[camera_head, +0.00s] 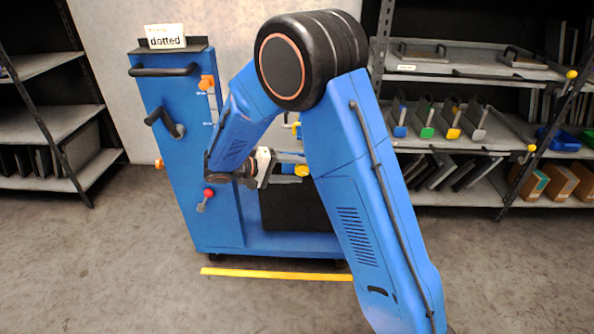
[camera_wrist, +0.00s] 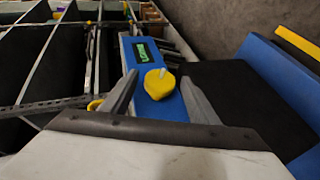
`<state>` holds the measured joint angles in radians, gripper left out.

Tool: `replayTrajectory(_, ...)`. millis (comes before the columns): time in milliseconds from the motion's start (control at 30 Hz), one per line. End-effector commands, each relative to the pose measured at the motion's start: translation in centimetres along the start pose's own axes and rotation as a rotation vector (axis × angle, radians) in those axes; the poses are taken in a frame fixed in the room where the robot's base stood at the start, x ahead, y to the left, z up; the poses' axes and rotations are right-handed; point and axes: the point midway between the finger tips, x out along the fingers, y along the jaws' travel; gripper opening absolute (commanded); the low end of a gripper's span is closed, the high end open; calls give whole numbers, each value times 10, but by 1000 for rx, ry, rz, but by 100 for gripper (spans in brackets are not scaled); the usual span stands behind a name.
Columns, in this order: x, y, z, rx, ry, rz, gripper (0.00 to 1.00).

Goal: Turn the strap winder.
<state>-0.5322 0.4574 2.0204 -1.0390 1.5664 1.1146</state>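The blue machine (camera_head: 183,218) stands behind my arm. A yellow knob (camera_wrist: 158,84) with a pale pointer sits on a narrow blue panel (camera_wrist: 146,52) with a small green-lettered display in the wrist view. The yellow knob also shows at the right of my gripper in the head view (camera_head: 302,170). My gripper (camera_wrist: 157,92) is open, its two grey fingers on either side of the knob in the picture. I cannot tell whether they touch it. The machine also carries a black crank handle (camera_head: 166,123). No label shows which part is the strap winder.
The machine has an orange knob (camera_head: 207,83), a red-topped lever (camera_head: 207,195) and a black bar (camera_head: 163,71). A sign reading "dotted" (camera_head: 166,42) stands on top. Shelves flank it on both sides. A yellow strip (camera_head: 275,275) lies on the floor in front.

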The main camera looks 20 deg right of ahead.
Motion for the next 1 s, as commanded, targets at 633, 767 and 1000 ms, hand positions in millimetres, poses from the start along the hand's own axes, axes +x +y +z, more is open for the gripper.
replayTrajectory(633,-68,-1,-1,0,3,0,55)
replayTrajectory(767,-94,-1,0,0,3,-1,55)
replayTrajectory(1000,-140,-1,0,0,3,-1,55)
